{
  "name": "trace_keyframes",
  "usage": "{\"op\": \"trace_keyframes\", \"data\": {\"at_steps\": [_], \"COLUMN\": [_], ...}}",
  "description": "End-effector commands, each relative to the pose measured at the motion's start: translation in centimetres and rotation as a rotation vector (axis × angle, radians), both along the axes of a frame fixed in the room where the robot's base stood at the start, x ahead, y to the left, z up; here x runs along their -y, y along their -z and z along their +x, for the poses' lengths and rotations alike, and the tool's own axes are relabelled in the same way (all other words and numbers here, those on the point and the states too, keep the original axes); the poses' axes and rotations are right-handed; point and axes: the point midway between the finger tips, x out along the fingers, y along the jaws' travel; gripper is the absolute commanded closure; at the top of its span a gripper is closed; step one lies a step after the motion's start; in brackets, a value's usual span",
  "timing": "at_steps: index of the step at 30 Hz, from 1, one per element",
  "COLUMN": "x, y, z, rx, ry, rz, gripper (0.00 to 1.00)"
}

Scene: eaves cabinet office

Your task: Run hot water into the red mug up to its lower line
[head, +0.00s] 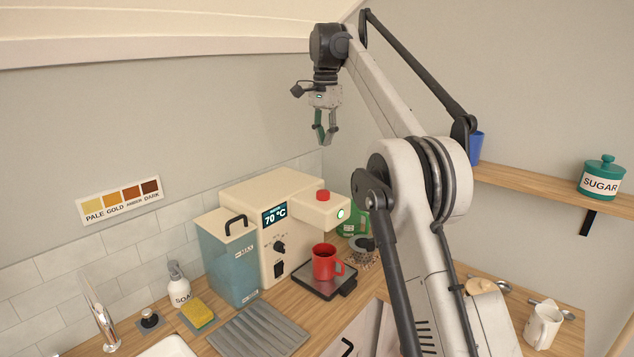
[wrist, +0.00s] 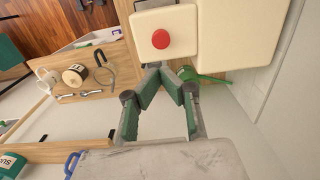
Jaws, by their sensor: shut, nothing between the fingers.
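The red mug (head: 325,262) stands upright on the dark drip tray (head: 311,281), under the spout head of the cream hot water machine (head: 258,210). Its inside and its lines cannot be made out from here. The machine's display (head: 275,215) reads 70 °C. A red button (head: 323,195) sits on top of the spout head, and a green light shows on its end. The red button also shows in the wrist view (wrist: 161,39). My gripper (head: 326,143) is shut and empty, high above the machine and apart from it. It also shows in the wrist view (wrist: 163,66).
A blue water tank (head: 229,260) stands left of the machine, with a soap bottle (head: 179,284), a yellow sponge (head: 197,313) and a tap (head: 101,318). A grey ribbed mat (head: 257,330) lies in front. A shelf (head: 540,184) with a sugar jar (head: 601,178) is at right; a white mug (head: 543,326) stands below.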

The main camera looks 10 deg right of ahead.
Motion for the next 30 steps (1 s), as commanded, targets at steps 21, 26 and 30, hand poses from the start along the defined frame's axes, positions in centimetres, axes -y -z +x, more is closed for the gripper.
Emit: {"op": "trace_keyframes", "data": {"at_steps": [21,26,30], "x": [0.0,0.0,0.0], "y": [1.9,4.0,6.0], "z": [0.1,0.1,0.1], "rx": [-0.004,-0.004,-0.004], "ry": [0.006,0.006,0.006], "rz": [0.000,0.000,0.000], "gripper": [1.00,1.00,1.00]}}
